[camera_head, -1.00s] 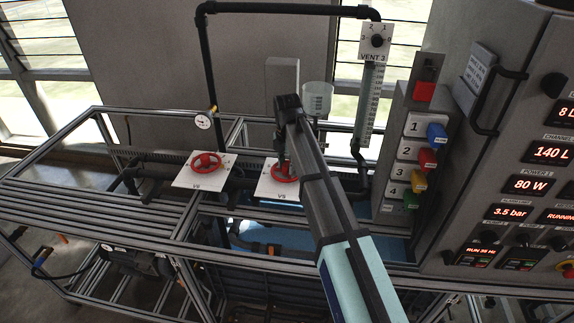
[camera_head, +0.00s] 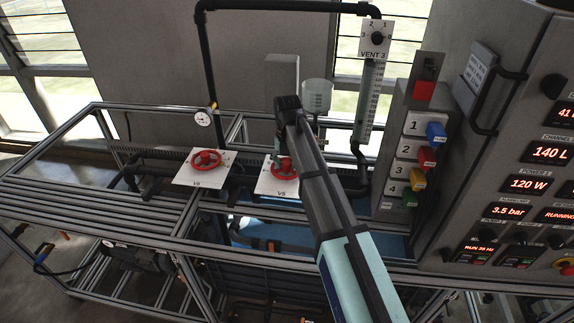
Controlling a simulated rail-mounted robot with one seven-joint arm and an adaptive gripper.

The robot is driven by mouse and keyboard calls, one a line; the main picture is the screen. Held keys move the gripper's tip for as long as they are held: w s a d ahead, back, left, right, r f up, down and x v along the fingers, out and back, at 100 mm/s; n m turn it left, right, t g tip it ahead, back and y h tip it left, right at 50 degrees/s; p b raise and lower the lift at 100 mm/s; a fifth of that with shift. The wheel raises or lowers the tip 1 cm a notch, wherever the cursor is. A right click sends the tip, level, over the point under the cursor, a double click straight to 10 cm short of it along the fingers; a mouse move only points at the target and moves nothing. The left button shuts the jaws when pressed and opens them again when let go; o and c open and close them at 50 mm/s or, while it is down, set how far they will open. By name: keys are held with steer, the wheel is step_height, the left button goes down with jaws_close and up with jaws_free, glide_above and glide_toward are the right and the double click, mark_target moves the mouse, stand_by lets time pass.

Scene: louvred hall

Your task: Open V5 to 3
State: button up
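The V5 valve is a red handwheel (camera_head: 284,168) on a white square plate (camera_head: 265,187) on the frame, below the middle of the view. My arm reaches up from the lower right and covers the plate's right part. My gripper (camera_head: 279,158) points down at the far left side of the V5 wheel. It is close to or touching the rim; I cannot tell which. Its fingers are mostly hidden, so its opening does not show. The scale numbers on the V5 plate are not readable.
A second red handwheel (camera_head: 206,161) on its own plate stands left of V5. A gauge (camera_head: 202,119) and black pipe rise behind. The VENT 3 dial (camera_head: 376,39), coloured numbered handles (camera_head: 427,157) and a grey display panel (camera_head: 495,150) are at right.

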mark_target(286, 162)
steer(key=shift+s+a+f, duration=0.1)
steer(key=shift+s+f, duration=0.05)
steer(key=shift+f, duration=0.25)
steer(key=shift+w+r, duration=0.2)
steer(key=shift+r, duration=0.15)
steer(key=shift+w+r, duration=0.1)
steer(key=shift+r, duration=3.5)
steer(key=shift+r, duration=0.1)
